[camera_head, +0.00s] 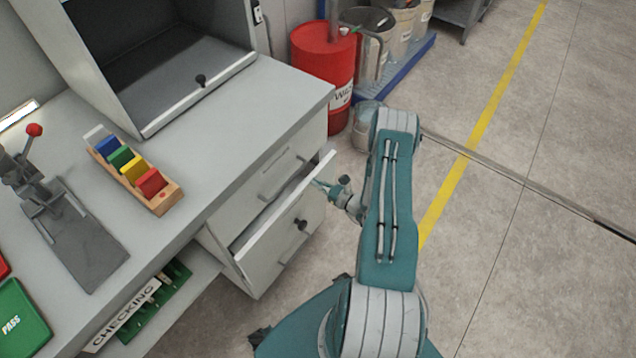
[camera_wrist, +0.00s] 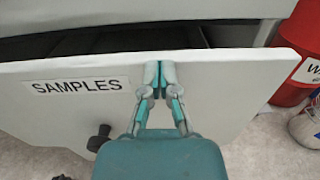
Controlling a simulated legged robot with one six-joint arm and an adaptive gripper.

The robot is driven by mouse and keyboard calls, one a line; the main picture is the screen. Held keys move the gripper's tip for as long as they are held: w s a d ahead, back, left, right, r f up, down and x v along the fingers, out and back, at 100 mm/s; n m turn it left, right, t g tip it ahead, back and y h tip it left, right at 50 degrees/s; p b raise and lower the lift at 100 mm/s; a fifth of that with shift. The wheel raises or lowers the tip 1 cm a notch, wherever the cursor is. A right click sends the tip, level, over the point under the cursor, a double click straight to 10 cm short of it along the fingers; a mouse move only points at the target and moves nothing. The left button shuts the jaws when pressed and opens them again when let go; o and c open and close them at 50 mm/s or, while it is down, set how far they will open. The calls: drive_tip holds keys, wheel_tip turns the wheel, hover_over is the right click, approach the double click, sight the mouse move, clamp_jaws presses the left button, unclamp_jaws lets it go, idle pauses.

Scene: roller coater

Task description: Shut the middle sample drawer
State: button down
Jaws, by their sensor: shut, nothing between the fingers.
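The middle sample drawer (camera_head: 272,226) stands partly open in the cabinet under the bench. Its white front shows in the wrist view with a "SAMPLES" label (camera_wrist: 80,86) and a dark round knob (camera_wrist: 98,138). A dark gap shows behind the front's top edge. My gripper (camera_head: 318,184) is at the right part of the drawer front, near its top edge. In the wrist view my gripper (camera_wrist: 160,72) has its fingertips together with nothing between them, right of the label. They appear at or very close to the front; contact is unclear.
The drawer above (camera_head: 270,178) looks closed. A red barrel (camera_head: 322,62) and a small bucket (camera_head: 369,115) stand beyond the cabinet. The bench holds a block rack (camera_head: 165,200) and a lever press (camera_head: 75,235). Floor to the right is clear.

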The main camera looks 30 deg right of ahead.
drive_tip(key=shift+a, duration=0.15)
drive_tip(key=x, duration=0.4)
drive_tip(key=shift+w, duration=0.4)
drive_tip(key=shift+r, duration=0.1)
